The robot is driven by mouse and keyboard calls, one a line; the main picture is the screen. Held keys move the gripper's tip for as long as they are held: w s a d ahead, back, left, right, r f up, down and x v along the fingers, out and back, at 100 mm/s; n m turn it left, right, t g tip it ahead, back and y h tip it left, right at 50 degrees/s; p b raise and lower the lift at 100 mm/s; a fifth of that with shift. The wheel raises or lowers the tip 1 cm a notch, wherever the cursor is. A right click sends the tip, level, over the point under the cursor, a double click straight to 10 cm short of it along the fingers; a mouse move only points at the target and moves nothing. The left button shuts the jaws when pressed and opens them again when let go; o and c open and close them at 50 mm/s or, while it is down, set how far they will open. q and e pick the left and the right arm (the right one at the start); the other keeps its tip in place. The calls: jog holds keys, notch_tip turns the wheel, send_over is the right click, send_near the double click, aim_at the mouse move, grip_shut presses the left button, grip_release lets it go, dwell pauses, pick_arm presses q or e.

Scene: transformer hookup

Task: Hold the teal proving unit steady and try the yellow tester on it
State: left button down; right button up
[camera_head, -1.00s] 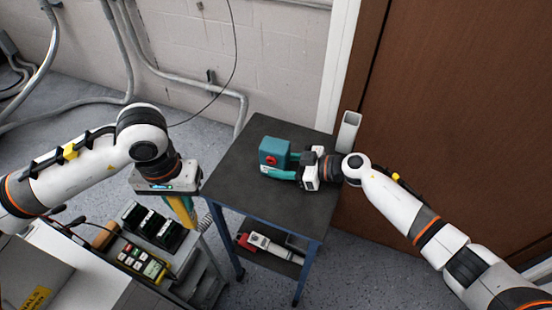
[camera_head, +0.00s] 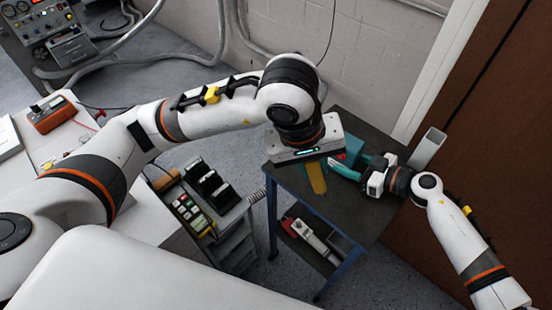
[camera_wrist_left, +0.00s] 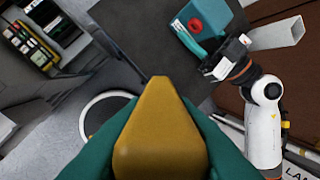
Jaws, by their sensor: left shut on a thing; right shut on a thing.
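The teal proving unit (camera_head: 352,148) stands on the dark top of a small blue-framed table; my left gripper partly hides it in the head view. In the left wrist view the proving unit (camera_wrist_left: 212,20) shows a red round spot. My right gripper (camera_head: 362,168) is shut on the proving unit from the right. My left gripper (camera_head: 312,163) is shut on the yellow tester (camera_head: 316,178), which points down over the table's left part. In the left wrist view the tester (camera_wrist_left: 160,135) sits between teal fingers, its narrow end towards the table and apart from the proving unit.
The table top (camera_head: 360,215) is mostly clear at the front. A red and white tool (camera_head: 312,238) lies on its lower shelf. A grey cart at left holds black holders (camera_head: 208,185) and a yellow meter (camera_head: 188,212). A light open box (camera_head: 428,148) stands beyond my right gripper.

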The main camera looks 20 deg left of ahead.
pick_arm(q)
jog(key=s+d+f+t+h, duration=0.1)
jog(key=h, duration=0.1)
jog(key=s+d+f+m+t+h, duration=0.1)
jog(key=d+f+h, duration=0.1)
jog(key=shift+d, duration=0.1)
jog(key=s+a+f+n+t+h, duration=0.2)
jog(key=a+f+t, duration=0.2)
jog(key=a, duration=0.1)
jog(key=s+a+f+n+t+h, duration=0.1)
jog(key=s+a+f+t, duration=0.2)
jog(key=a+t, duration=0.25)
jog(key=w+d, duration=0.2)
jog(key=w, duration=0.5)
jog(key=shift+w+g, duration=0.35)
jog(key=shift+g, duration=0.1)
jog(key=shift+w+d, duration=0.25)
jog(key=shift+w, duration=0.35)
dwell(1.8)
